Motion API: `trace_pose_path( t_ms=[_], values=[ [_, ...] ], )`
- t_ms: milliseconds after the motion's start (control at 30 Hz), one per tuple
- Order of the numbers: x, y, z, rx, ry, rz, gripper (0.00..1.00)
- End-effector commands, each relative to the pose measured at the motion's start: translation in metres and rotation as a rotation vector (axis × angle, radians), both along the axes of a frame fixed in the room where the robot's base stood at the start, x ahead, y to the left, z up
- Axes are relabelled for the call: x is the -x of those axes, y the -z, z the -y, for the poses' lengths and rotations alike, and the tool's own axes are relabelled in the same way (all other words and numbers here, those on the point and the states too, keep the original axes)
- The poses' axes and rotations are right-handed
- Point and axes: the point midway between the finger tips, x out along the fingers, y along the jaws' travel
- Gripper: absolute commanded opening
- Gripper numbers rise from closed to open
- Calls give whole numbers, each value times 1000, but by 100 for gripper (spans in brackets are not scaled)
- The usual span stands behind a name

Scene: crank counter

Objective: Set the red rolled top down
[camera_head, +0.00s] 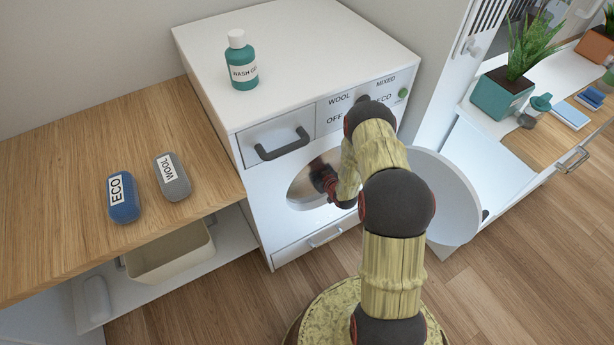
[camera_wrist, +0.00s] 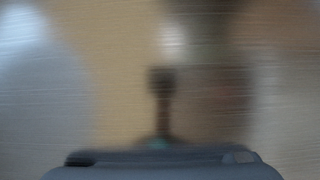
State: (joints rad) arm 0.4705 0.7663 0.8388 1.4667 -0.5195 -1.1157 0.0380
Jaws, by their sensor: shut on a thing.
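The red rolled top cannot be made out for certain in either view. My gripper (camera_head: 325,178) is at the round opening of the white washing machine (camera_head: 285,225), partly inside it. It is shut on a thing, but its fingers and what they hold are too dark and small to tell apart. The wrist view is blurred: a streaked, shiny surface (camera_wrist: 120,80) fills it, with a dark upright shape in the middle and a grey-blue edge along the bottom. The machine's round door (camera_head: 450,195) stands open to the right.
A green wash bottle (camera_head: 242,62) stands on the machine. A blue ECO case (camera_head: 123,200) and a grey WOOL case (camera_head: 173,178) lie on the wooden counter (camera_head: 60,190). A beige bin (camera_head: 170,258) sits below. A potted plant (camera_head: 500,92) stands at right.

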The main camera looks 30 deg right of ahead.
Motion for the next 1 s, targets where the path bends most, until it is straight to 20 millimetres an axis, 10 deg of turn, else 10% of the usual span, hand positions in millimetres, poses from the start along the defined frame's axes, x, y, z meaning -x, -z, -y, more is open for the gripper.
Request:
trace_pose_path(
  t_ms=[467,867,900,1000],
  values=[
    [-1,62,0,1,0,2,24],
    [0,66,0,1,0,2,24],
    [0,67,0,1,0,1,55],
    [0,66,0,1,0,1,61]
  ],
)
